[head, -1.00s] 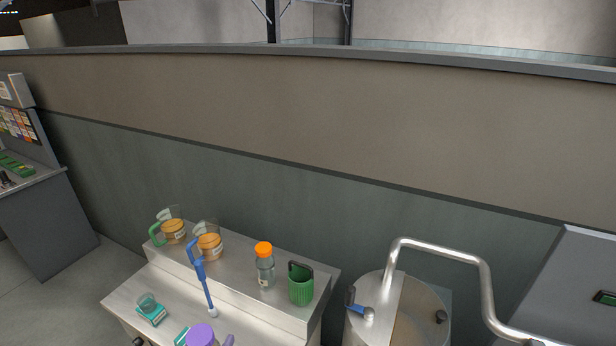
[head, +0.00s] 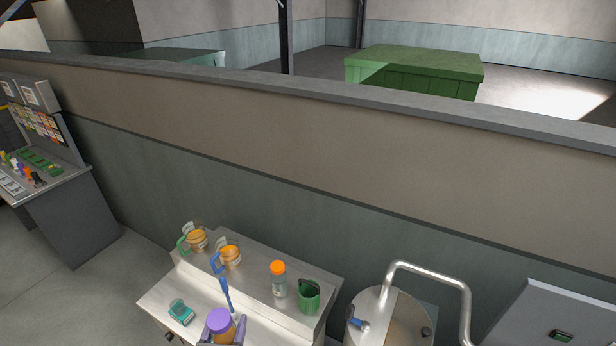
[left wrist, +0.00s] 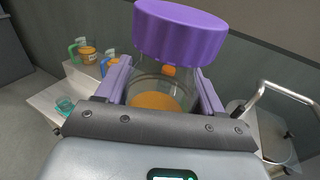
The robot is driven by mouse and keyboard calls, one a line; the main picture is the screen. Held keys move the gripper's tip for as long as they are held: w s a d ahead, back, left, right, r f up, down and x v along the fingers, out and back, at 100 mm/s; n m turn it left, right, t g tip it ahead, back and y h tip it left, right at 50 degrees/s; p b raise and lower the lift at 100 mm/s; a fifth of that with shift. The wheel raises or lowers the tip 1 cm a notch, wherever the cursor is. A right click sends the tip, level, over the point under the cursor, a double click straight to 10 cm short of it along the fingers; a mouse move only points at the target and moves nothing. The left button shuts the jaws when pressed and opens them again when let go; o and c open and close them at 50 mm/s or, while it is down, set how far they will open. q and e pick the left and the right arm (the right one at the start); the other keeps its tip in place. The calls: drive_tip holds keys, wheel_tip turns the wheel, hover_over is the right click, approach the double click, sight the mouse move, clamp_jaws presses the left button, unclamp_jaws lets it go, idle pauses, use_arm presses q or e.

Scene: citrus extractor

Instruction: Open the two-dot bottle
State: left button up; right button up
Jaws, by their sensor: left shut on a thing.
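My left gripper (left wrist: 163,78) is shut on a clear bottle with a wide purple cap (left wrist: 180,30). Its two purple fingers sit on either side of the glass body (left wrist: 160,92), below the cap. The bottle holds something orange, and the cap is on. In the head view the purple cap (head: 219,320) is at the bottom edge, in front of the bench. A second bottle with an orange cap (head: 278,267) stands on the bench's raised shelf. I cannot make out dots on either bottle. My right gripper is not in view.
On the shelf (head: 255,275) stand two jugs with orange contents (head: 195,239) (head: 230,256) and a green ribbed container (head: 309,298). A blue-handled tool (head: 226,292) and a small teal-based container (head: 181,313) are lower. A steel vessel (head: 400,320) with a bent pipe stands right.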

use_arm(q)
drive_tip(key=shift+r, duration=0.35)
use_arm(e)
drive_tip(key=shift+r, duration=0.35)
